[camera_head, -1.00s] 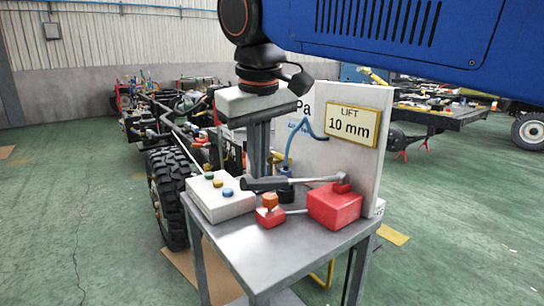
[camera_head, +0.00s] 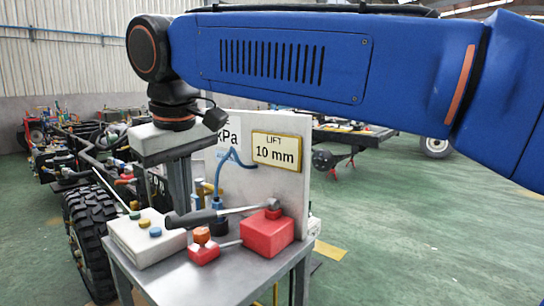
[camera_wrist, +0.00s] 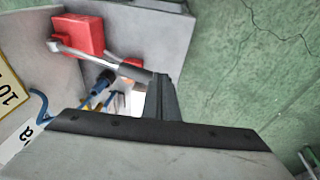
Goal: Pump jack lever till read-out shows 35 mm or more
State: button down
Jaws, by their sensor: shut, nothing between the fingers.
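The jack lever, a silver rod with a black handle (camera_head: 195,218), runs left from the red jack box (camera_head: 266,234) and lies nearly level. The read-out (camera_head: 276,151) on the white panel shows LIFT 10 mm. My gripper (camera_head: 184,206) points down at the handle's free end, shut and empty. In the wrist view, the handle (camera_wrist: 136,73) ends right beside the fingers of my gripper (camera_wrist: 160,78); I cannot tell whether they touch. The red jack box also shows there (camera_wrist: 90,35).
The upright white panel (camera_head: 290,190) and a blue hose (camera_head: 236,157) are behind the lever. A wheeled chassis (camera_head: 92,235) stands left.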

notch_tip(320, 180, up, 11)
jog(key=g+y, duration=0.2)
jog(key=g, duration=0.1)
send_over(200, 214)
jog(key=d, duration=0.4)
jog(key=shift+w+r, duration=0.1)
jog(key=shift+w, duration=0.1)
jog(key=x, duration=1.4)
jog(key=shift+a, duration=0.25)
